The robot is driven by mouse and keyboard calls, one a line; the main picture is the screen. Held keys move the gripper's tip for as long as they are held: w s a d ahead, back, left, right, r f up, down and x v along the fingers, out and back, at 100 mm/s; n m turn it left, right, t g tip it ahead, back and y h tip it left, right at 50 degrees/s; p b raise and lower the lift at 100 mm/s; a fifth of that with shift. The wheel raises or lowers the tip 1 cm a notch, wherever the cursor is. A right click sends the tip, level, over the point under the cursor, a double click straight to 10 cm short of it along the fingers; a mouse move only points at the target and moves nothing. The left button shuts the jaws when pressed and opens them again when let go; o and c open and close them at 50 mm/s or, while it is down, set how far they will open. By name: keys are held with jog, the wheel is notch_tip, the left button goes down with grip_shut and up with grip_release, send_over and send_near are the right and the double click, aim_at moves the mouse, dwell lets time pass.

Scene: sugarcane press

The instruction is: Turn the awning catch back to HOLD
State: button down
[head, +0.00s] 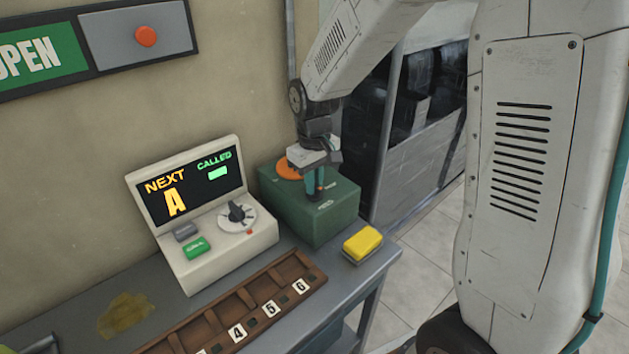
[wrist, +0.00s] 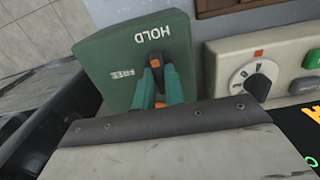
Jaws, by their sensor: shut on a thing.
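The awning catch is an orange part on top of the dark green box (head: 335,212). Its round orange base (head: 289,169) shows at the box's back left in the head view. In the wrist view an orange end (wrist: 155,60) shows between my teal fingertips, close to the word HOLD (wrist: 148,33). The word FREE (wrist: 124,75) is left of the fingers. My gripper (head: 315,188) points down over the box and is shut on the catch. Fingers and wrist hide much of the catch, so its exact angle is hard to tell.
A cream console (head: 222,262) with a dial (head: 237,216) and buttons stands left of the box. A yellow block (head: 362,243) lies at its right. A wooden tray (head: 245,300) with numbered slots runs along the front. The wall is close behind.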

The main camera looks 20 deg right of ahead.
jog(key=shift+w+r, duration=0.1)
jog(key=c, duration=1.5)
grip_release()
jog(key=shift+o, duration=0.2)
notch_tip(320, 180, up, 8)
jog(key=shift+f, duration=0.1)
jog(key=s+d+r+m, duration=0.1)
jog(key=s+r, duration=0.2)
jog(key=s, duration=1)
jog(key=s+d+r+m+t, duration=0.1)
jog(key=s+r, duration=0.3)
jog(key=s, duration=0.9)
jog(key=shift+s+d+r+m, duration=0.2)
jog(key=shift+s+d+m, duration=0.1)
jog(key=shift+d+m, duration=0.3)
